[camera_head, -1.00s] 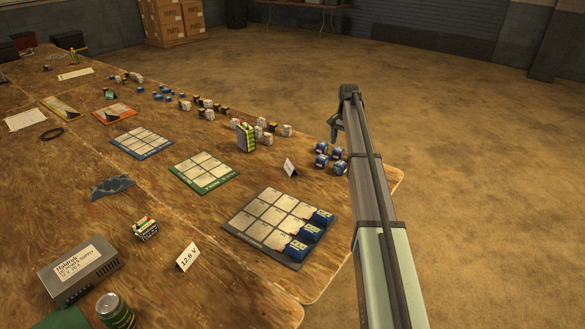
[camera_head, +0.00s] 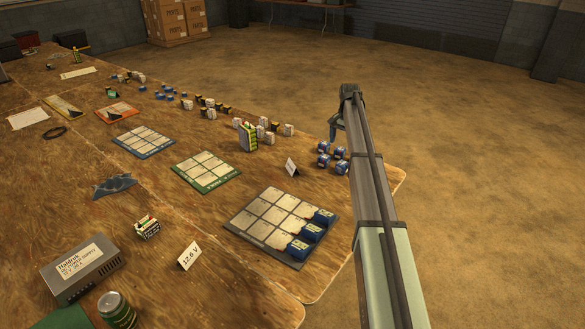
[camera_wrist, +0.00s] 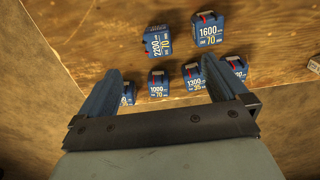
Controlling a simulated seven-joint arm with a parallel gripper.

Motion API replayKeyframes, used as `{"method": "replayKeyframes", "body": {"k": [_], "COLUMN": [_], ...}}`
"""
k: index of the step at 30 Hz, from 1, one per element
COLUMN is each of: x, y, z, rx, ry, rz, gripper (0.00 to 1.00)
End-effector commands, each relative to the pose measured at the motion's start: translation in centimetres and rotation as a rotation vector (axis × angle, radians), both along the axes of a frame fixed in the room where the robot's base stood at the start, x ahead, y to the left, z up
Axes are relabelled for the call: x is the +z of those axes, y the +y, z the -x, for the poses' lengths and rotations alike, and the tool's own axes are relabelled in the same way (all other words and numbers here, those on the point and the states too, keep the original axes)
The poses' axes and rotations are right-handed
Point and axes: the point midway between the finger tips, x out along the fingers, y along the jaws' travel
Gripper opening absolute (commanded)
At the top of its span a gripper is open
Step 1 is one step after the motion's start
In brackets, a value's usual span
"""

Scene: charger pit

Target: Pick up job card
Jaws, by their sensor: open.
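No card is plainly marked as the job card. A tent card reading "12.6 V" (camera_head: 189,256) stands on the near part of the wooden table. A flat white sheet (camera_head: 28,118) lies at the far left. My gripper (camera_head: 335,127) is by the table's right edge, near the blue cells and far from the sheet. In the wrist view my gripper (camera_wrist: 160,70) is open, with nothing between its fingers. No card shows clearly there.
Blue cells (camera_head: 323,160) stand at the table's right edge; they also show in the wrist view (camera_wrist: 208,30). A grey grid mat (camera_head: 265,211) holds three blue cells. Green and blue grid mats, a power supply (camera_head: 80,267) and a can (camera_head: 117,311) occupy the table. Open floor lies right.

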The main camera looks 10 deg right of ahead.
Motion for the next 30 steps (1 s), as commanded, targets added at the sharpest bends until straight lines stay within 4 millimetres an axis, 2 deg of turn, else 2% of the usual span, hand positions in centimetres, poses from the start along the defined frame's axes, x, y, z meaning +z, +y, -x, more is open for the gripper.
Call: {"method": "replayKeyframes", "body": {"k": [9, 18, 24, 30], "x": [0.6, 1.5, 1.8, 2.0], "y": [9.2, 17.3, 19.3, 20.0], "z": [-1.7, -2.9, -3.2, -3.3], "rx": [0.098, 0.196, 0.393, 0.616], "ry": [-0.006, -0.013, -0.013, -0.012], "rz": [0.001, 0.001, 0.002, 0.004], "gripper": [1.0, 1.0, 1.0, 1.0]}}
